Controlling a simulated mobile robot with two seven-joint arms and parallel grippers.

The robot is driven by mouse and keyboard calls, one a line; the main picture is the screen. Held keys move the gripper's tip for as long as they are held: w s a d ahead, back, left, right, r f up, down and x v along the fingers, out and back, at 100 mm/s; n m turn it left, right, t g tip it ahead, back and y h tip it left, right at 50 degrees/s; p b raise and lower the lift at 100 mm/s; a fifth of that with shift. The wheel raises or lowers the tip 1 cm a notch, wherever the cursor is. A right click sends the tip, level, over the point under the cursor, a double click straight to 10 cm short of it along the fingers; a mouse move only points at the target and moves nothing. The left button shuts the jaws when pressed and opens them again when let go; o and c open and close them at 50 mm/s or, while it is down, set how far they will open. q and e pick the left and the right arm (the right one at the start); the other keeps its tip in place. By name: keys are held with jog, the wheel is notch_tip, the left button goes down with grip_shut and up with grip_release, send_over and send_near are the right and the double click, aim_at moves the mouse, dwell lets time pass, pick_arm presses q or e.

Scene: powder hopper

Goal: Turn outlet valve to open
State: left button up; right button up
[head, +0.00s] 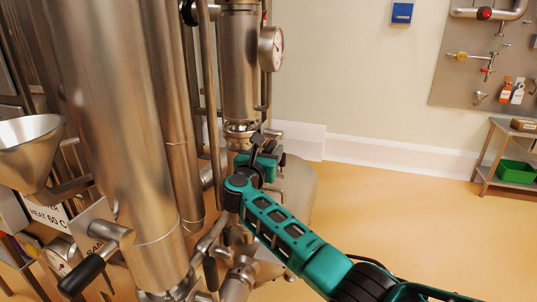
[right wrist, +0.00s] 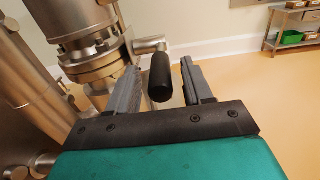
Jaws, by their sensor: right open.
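A black valve handle (right wrist: 160,78) on a short metal lever shows in the right wrist view, beside a bolted steel flange (right wrist: 92,62). I take it to be the outlet valve's handle. My right gripper (right wrist: 158,62) is open, with one finger on each side of the handle. Clear gaps show on both sides, so the fingers do not appear to grip it. In the head view my right gripper (head: 266,145) is at the foot of the vertical steel column (head: 239,70), and it largely hides the handle there. My left gripper is not in view.
Another black-handled valve (head: 82,274) is at the lower left, near a steel funnel (head: 28,140). A pressure gauge (head: 271,48) sits on the column above my right gripper. Pipes crowd the left. The floor (head: 400,215) to the right is clear up to a shelf with a green bin (head: 517,172).

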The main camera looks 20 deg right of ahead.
jog(key=shift+w+d, duration=0.3)
jog(key=shift+w, duration=0.1)
grip_shut()
dwell(0.5)
